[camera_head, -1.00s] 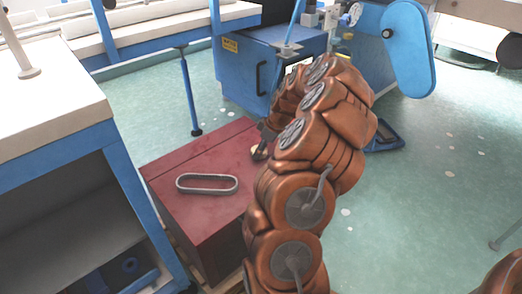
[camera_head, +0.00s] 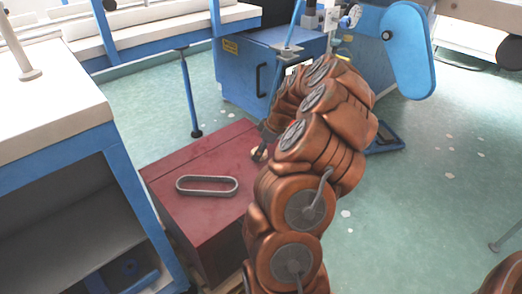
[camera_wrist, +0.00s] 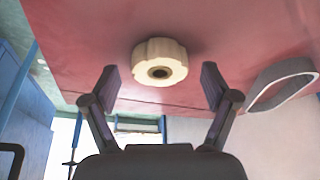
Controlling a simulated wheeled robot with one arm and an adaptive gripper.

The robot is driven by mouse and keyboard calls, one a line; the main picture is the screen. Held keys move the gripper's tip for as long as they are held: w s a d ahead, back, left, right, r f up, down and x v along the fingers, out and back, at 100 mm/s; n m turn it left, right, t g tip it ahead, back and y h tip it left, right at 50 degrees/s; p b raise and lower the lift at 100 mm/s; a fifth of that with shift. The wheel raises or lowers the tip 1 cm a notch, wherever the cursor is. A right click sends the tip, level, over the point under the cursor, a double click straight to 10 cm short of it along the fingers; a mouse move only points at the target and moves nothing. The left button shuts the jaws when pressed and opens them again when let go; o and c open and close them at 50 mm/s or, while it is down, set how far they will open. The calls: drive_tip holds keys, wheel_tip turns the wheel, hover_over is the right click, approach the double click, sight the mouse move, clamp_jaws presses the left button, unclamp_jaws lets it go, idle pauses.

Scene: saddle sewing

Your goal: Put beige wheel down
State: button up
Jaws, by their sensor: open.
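The beige wheel (camera_wrist: 159,62) is a small scalloped disc with a dark centre hole. In the wrist view it rests on the red box top (camera_wrist: 85,35), beyond my gripper's fingertips. My gripper (camera_wrist: 160,85) is open, with its two fingers spread apart on either side of the wheel's near edge and a gap to each. In the head view my gripper (camera_head: 262,145) is low over the far right part of the red box (camera_head: 205,215), partly hidden by my arm. Only a sliver of the wheel (camera_head: 256,151) shows there.
A grey oval belt (camera_head: 207,186) lies on the box, left of my gripper; it also shows in the wrist view (camera_wrist: 283,82). A white-topped blue workbench (camera_head: 60,110) stands at left. A blue machine cabinet (camera_head: 245,75) stands behind. Green floor at right is mostly clear.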

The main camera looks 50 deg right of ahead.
drive_tip(key=p+v, duration=0.3)
drive_tip(key=v, duration=0.9)
drive_tip(key=w+a+r+g+y, duration=0.1)
drive_tip(key=w+a+r, duration=0.1)
drive_tip(key=a, duration=0.7)
drive_tip(key=w+a+r+g, duration=0.1)
drive_tip(key=a+r, duration=0.1)
drive_tip(key=a, duration=0.7)
drive_tip(key=s+a+r+g, duration=0.15)
drive_tip(key=s+a, duration=0.25)
drive_tip(key=a, duration=0.8)
drive_tip(key=s+a+f+m+g+h, duration=0.1)
drive_tip(key=s+a, duration=0.4)
drive_tip(key=s, duration=0.6)
drive_tip(key=s+a+f+m+g+h, duration=0.1)
drive_tip(key=s+a+f+m+g, duration=0.1)
drive_tip(key=s+a, duration=0.4)
drive_tip(key=s+m+g, duration=0.1)
drive_tip(key=s, duration=0.4)
drive_tip(key=shift+s, duration=0.4)
drive_tip(key=shift+d+g+h, duration=0.1)
drive_tip(key=shift+g+h, duration=0.15)
drive_tip(key=shift+h, duration=0.05)
